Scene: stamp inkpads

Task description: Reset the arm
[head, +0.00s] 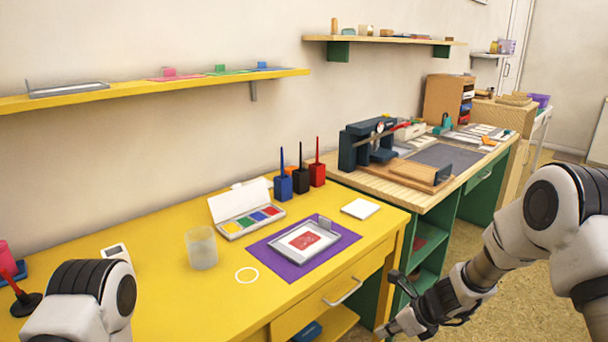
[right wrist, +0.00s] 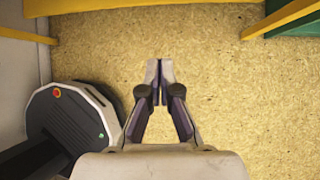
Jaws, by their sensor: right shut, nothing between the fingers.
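My right gripper (head: 388,331) is in front of the yellow table's (head: 332,208) right front corner, below the level of the top. In the right wrist view its two fingers (right wrist: 160,70) are together with nothing between them, above the bare speckled floor (right wrist: 230,90). My left arm shows at the lower left of the head view, but its gripper is outside the frame.
On the yellow table are a purple mat (head: 263,252) with a tray (head: 334,238), an inkpad box (head: 233,229), a frosted cup (head: 201,249) and a white pad (head: 360,208). A drawer handle (head: 343,293) sticks out near my right gripper. Open floor lies to the right.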

